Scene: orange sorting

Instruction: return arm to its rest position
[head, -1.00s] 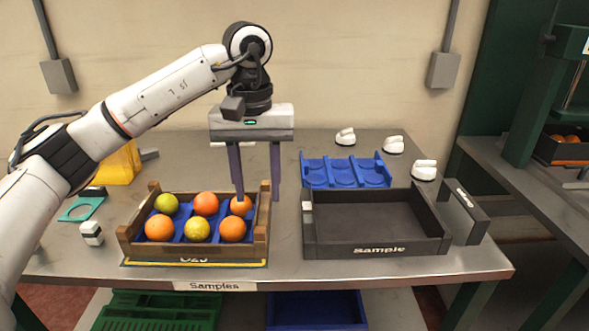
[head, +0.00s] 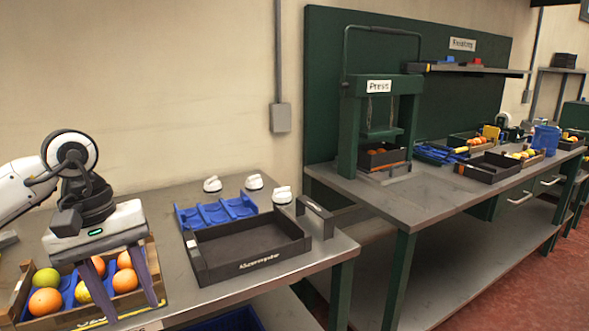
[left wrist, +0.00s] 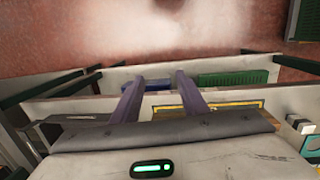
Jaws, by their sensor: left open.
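My left gripper (head: 131,306) is at the lower left of the head view, tilted, with its two dark fingers spread and nothing between them. It overlaps the right part of a wooden crate (head: 153,262) in that view, nearer to me than the fruit. In the left wrist view the open fingers (left wrist: 160,78) point out past the bench edge toward the floor. The crate holds several oranges (head: 45,301) and a yellow-green fruit (head: 46,278) on a blue insert; my gripper hides part of it. My right gripper is not in view.
A black tray (head: 200,270), empty, stands right of the crate, with a blue holder (head: 216,212) and white pieces (head: 254,182) behind. A second bench (head: 400,205) with a green press (head: 350,130) is farther right. Open floor (head: 480,270) lies at right.

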